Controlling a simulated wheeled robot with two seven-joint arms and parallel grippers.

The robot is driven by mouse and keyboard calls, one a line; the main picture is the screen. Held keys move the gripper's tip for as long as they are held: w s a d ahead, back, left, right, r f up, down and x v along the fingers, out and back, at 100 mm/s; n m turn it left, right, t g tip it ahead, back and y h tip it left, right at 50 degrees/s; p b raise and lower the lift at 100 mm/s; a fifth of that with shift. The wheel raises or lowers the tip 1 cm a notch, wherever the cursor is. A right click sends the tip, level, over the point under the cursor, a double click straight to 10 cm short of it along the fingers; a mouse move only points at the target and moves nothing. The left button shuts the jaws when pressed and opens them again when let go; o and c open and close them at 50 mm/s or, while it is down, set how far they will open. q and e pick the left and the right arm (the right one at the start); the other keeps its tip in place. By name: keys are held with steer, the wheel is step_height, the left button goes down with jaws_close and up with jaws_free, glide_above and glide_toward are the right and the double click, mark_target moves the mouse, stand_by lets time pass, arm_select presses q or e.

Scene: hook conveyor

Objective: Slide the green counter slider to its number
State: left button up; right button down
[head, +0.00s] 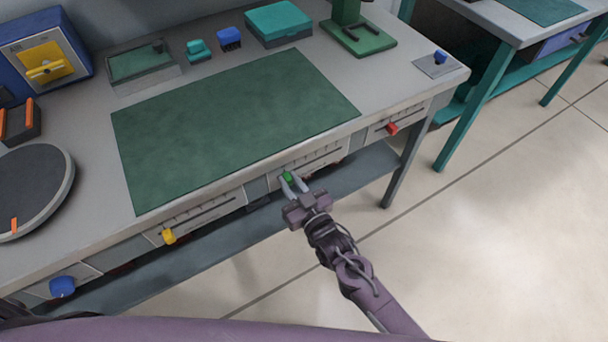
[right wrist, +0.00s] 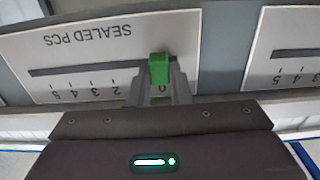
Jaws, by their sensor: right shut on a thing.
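The green counter slider (head: 287,176) sits on a scale panel (head: 318,160) on the front edge of the bench. In the right wrist view the green slider (right wrist: 159,68) is at the right end of a dark slot (right wrist: 90,70), near the 0 mark. That panel (right wrist: 60,45) reads "SEALED PCS" upside down, with numbers rising to 5 toward the left. My right gripper (head: 291,183) is shut on the green slider, and its fingers (right wrist: 160,88) hide part of the scale by it. My left gripper is not in view.
A yellow slider (head: 168,236) and a red slider (head: 391,128) sit on neighbouring front panels. A blue knob (head: 62,286) is at the lower left. A green mat (head: 230,125) covers the benchtop. The floor (head: 480,220) in front is clear.

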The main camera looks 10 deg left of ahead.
steer(key=shift+s+a, duration=0.2)
steer(key=c, duration=1.3)
jaws_free()
steer(key=shift+a, duration=0.1)
steer(key=v, duration=0.8)
steer(key=shift+w, duration=0.1)
